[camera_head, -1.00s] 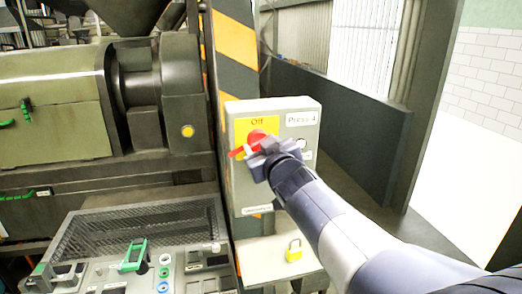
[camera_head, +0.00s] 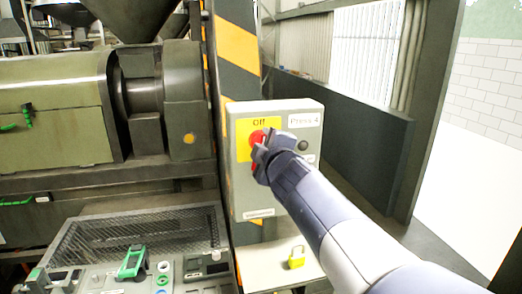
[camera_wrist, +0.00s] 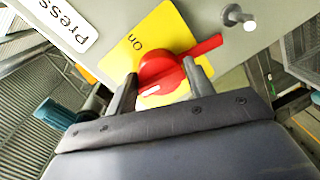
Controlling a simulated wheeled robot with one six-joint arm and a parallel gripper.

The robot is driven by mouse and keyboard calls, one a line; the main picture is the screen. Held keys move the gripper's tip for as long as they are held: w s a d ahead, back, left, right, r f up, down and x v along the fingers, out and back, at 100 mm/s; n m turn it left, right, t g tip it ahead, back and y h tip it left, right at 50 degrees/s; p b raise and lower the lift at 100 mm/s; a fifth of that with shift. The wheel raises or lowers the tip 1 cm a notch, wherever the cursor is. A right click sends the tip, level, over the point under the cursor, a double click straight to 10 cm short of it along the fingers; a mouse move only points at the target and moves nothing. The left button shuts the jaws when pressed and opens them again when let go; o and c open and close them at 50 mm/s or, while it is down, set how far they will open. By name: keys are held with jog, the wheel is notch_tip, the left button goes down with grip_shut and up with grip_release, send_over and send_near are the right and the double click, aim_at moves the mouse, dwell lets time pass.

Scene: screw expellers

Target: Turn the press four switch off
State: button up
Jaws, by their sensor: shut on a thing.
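The press four switch is a red rotary handle (camera_head: 256,138) on a yellow plate (camera_head: 243,126) marked "Off" at the top. It sits on a grey box (camera_head: 245,195) labelled "Press 4". My gripper (camera_head: 262,155) is at the switch and covers much of it. In the wrist view, the red handle (camera_wrist: 165,72) lies between the two fingers of my gripper (camera_wrist: 160,90), which are shut on it. Its long end points to the upper right there, and a white mark shows at its lower left. The word "on" shows on the yellow plate (camera_wrist: 128,50); "Off" is hidden there.
A round lamp (camera_head: 303,145) below the "Press 4" label looks dark. A yellow padlock (camera_head: 297,258) is on the ledge below the box. The green press machine (camera_head: 55,105) stands at left, with a control panel (camera_head: 110,280) below. A dark low wall (camera_head: 350,130) is behind at right.

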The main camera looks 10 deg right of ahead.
jog(key=shift+r+n, duration=0.25)
jog(key=shift+n, duration=0.75)
jog(key=shift+r, duration=0.1)
jog(key=o, duration=0.9)
jog(key=shift+b, duration=0.3)
jog(key=shift+f, duration=0.2)
jog(key=s+p, duration=0.1)
jog(key=s, duration=0.2)
jog(key=s+p, duration=0.1)
jog(key=s, duration=0.3)
jog(key=s+r+p, duration=0.1)
jog(key=s+p, duration=0.1)
jog(key=s, duration=0.1)
jog(key=shift+s, duration=0.4)
jog(key=shift+f, duration=0.1)
